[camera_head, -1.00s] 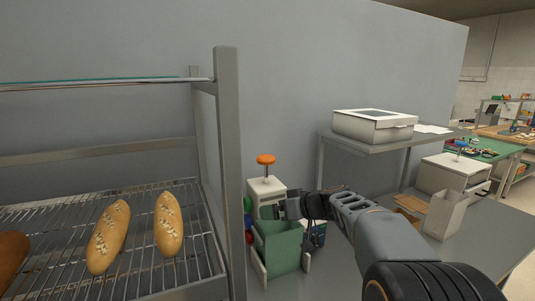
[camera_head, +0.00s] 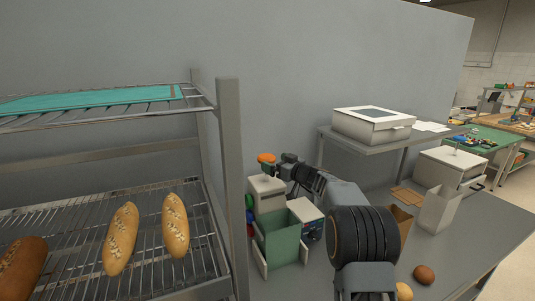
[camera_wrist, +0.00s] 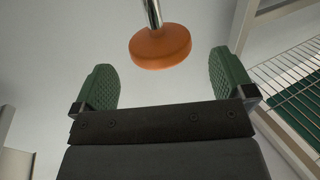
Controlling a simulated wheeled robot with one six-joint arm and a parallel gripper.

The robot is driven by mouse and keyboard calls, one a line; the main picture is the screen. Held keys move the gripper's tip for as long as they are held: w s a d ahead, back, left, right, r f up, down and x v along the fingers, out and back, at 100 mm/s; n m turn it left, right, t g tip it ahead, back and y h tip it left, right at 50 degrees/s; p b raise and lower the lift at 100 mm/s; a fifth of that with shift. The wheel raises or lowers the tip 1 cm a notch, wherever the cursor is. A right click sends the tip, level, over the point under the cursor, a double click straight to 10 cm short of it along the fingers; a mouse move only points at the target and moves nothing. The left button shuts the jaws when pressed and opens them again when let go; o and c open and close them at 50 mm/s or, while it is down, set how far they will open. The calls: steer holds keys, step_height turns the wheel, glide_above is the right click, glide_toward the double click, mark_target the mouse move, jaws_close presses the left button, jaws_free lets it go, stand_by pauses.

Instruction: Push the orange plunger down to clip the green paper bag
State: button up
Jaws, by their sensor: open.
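The orange plunger (camera_head: 266,157) stands raised on a thin stem above a white clipping device (camera_head: 262,186) beside the rack. The green paper bag (camera_head: 281,246) stands upright, open at the top, in front of the device. My gripper (camera_head: 284,163) is at the right of the plunger, about level with its knob, and partly covers the stem. In the wrist view the orange knob (camera_wrist: 160,47) and its metal stem show between and beyond the two spread green fingertips (camera_wrist: 163,80). The fingers are open and empty, and I see no contact with the knob.
A wire rack (camera_head: 229,190) with several loaves stands close on the left. A second white device (camera_head: 452,170) and a white bag (camera_head: 438,208) are at the right. A shelf (camera_head: 400,140) holds a white box (camera_head: 372,125). Round rolls (camera_head: 424,275) lie on the counter.

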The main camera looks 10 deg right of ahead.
steer(key=shift+p+x, duration=0.9)
steer(key=shift+x, duration=1.2)
